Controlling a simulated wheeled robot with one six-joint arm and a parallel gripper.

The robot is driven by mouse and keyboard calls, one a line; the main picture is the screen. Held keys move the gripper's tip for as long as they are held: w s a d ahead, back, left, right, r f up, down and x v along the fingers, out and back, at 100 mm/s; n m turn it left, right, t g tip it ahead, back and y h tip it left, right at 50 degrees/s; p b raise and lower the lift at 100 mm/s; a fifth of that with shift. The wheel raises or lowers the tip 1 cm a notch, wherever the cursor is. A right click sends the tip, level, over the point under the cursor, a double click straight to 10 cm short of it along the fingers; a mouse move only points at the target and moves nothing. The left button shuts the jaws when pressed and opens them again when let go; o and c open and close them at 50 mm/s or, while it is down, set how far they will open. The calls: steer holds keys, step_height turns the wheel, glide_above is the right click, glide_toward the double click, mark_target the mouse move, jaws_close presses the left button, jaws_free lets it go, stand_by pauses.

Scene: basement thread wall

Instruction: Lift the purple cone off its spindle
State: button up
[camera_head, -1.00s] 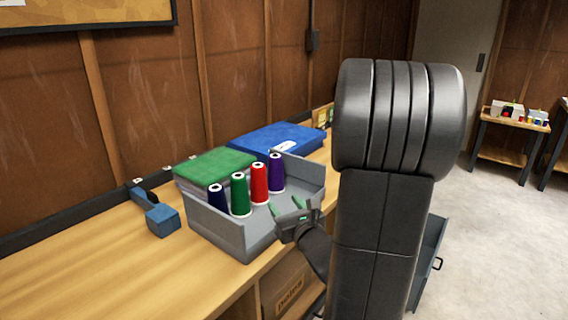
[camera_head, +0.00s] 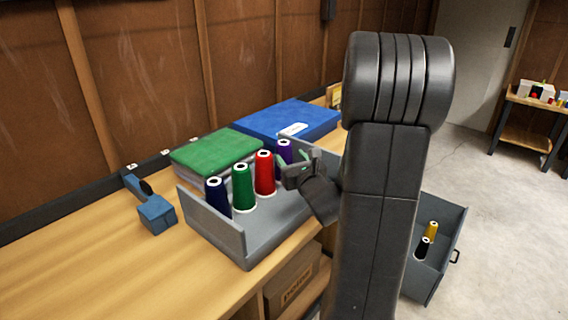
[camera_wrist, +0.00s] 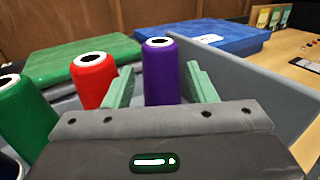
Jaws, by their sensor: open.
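The purple cone (camera_head: 285,150) stands upright at the right end of a row of thread cones in a grey tray (camera_head: 236,236). In the head view it is partly hidden behind my gripper (camera_head: 296,162). In the wrist view the purple cone (camera_wrist: 161,72) stands between the two green fingers of my gripper (camera_wrist: 160,85), with a gap on each side. My gripper is open and holds nothing. The cone's base and its spindle are hidden.
The red cone (camera_wrist: 92,78) stands close beside my left finger. Green (camera_head: 243,187) and navy (camera_head: 218,197) cones stand farther left. Green (camera_head: 217,150) and blue (camera_head: 287,122) boxes lie behind the tray. An open drawer (camera_head: 436,257) holds yellow and black cones.

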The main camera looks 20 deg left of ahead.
mark_target(287, 149)
steer(key=x, duration=0.5)
steer(key=shift+w+a+r, duration=0.1)
steer(key=shift+w+r, duration=0.05)
steer(key=shift+r, duration=0.2)
steer(key=c, duration=1.1)
step_height(287, 149, up, 18)
steer(key=p, duration=0.5)
